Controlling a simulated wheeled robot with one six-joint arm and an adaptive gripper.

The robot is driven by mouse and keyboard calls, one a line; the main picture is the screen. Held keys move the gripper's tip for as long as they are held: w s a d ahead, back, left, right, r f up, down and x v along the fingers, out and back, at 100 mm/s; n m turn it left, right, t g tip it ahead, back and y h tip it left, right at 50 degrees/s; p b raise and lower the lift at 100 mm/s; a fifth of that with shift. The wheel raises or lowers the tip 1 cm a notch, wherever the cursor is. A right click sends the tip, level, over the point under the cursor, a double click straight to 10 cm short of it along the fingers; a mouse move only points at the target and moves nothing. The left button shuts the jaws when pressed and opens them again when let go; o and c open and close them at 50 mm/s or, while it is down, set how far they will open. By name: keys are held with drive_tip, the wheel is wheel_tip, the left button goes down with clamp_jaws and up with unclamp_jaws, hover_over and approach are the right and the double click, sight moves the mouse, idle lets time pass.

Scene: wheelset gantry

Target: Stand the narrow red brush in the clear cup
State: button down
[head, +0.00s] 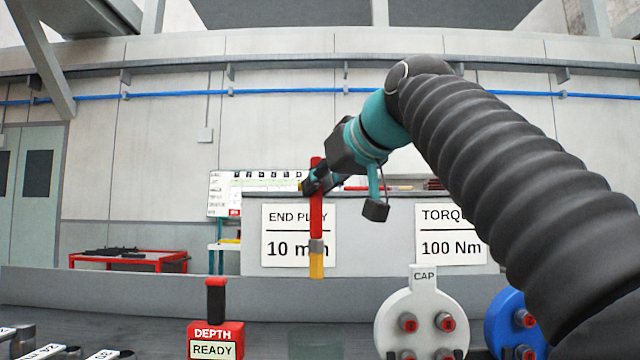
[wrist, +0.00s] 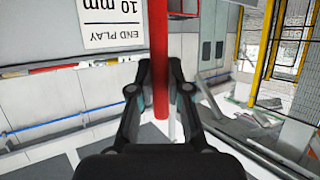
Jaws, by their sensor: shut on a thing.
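The narrow red brush (head: 316,205) hangs upright, with its grey collar and yellow tip pointing down. My gripper (head: 317,181) is shut on the upper part of its red handle. In the wrist view the red handle (wrist: 159,40) runs between the two fingers of my gripper (wrist: 160,78). A faint greenish see-through shape at the bottom edge of the head view looks like the clear cup (head: 315,342). The brush tip appears above it in the picture, with a gap between. The cup's lower part is cut off, and I cannot tell if their depths match.
A white CAP disc (head: 422,325) with red-centred studs and a blue disc (head: 515,320) stand to the right. Labelled metal parts (head: 60,352) lie at the lower left.

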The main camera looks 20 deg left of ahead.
drive_tip(key=b, duration=0.6)
hover_over(320, 272)
drive_tip(key=shift+w+f, duration=0.1)
drive_tip(key=shift+f, duration=3.3)
drive_tip(key=shift+f+b, duration=2.55)
drive_tip(key=shift+f, duration=0.95)
drive_tip(key=c, duration=1)
unclamp_jaws()
drive_tip(key=shift+c, duration=0.2)
drive_tip(key=v, duration=1.2)
drive_tip(key=shift+r, duration=0.1)
